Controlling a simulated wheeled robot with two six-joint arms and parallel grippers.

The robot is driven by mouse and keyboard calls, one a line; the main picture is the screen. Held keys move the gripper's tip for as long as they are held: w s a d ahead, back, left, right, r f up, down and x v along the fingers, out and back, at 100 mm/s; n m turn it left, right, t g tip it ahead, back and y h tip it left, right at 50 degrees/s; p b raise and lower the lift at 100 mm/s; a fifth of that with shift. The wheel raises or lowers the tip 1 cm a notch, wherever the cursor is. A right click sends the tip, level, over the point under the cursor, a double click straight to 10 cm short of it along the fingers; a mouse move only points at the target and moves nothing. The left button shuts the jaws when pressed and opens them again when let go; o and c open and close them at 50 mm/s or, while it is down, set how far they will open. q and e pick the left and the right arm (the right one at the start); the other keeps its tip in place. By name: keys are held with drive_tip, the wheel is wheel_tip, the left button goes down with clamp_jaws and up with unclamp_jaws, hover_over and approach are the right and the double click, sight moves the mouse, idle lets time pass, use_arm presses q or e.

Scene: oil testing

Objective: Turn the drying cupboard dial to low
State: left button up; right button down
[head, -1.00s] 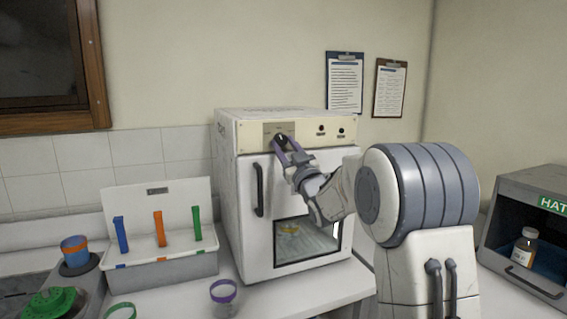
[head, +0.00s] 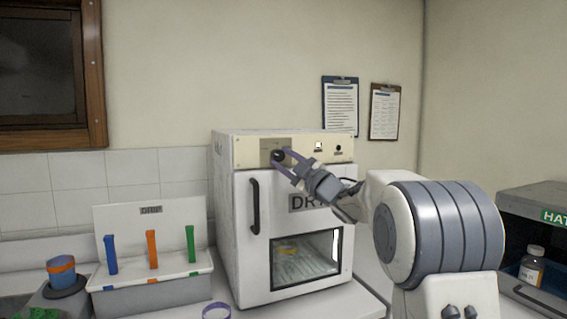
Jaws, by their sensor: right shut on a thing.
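The drying cupboard (head: 235,225) is a white box on the counter with a dark vertical handle and a window in its door. Its black dial (head: 277,156) sits on a grey plate at the left of the cream control panel (head: 247,148). My right gripper (head: 279,160) reaches in from the right, its purple fingers shut on the dial. The fingers partly cover the dial, and its markings are too small to read. A small light (head: 318,147) on the panel looks bright. My left gripper is out of view.
A white rack (head: 150,282) with blue, orange and green upright pieces stands left of the cupboard. A purple-rimmed ring (head: 216,311) is in front. At right are a grey hatch box (head: 540,199) and a bottle (head: 532,267).

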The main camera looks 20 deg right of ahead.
idle(0.4)
drive_tip(key=shift+c, duration=2.2)
unclamp_jaws()
drive_tip(key=b+v, duration=0.3)
drive_tip(key=v, duration=0.7)
drive_tip(key=shift+s, duration=0.2)
drive_tip(key=shift+d, duration=0.1)
